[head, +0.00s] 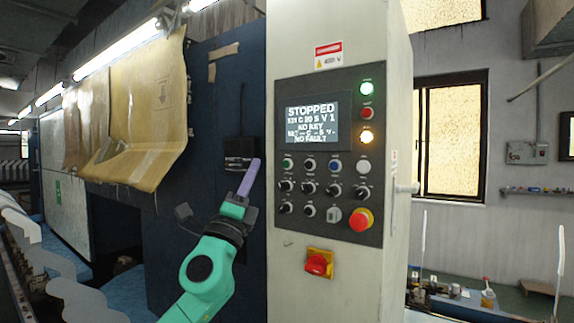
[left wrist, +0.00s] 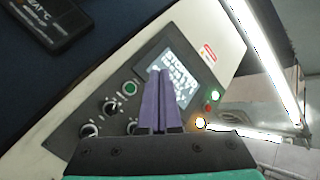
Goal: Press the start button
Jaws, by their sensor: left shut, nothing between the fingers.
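The dark control panel (head: 328,232) is on a pale upright cabinet. A green button (head: 288,163) is at the left end of its upper button row; it also shows in the left wrist view (left wrist: 130,88). A lit green lamp or button (head: 366,88) is at the panel's upper right. Labels are too small to read, so I cannot tell which is start. My left gripper (head: 254,162), with purple fingers, is shut and empty, left of the panel in the head view. My right gripper is not in view.
A red emergency-stop knob (head: 360,220) with a yellow base is at the panel's lower right. A red rotary switch (head: 319,263) is below the panel. Several black knobs (head: 286,187) sit in rows. A dark blue wall (head: 195,254) stands behind my left arm.

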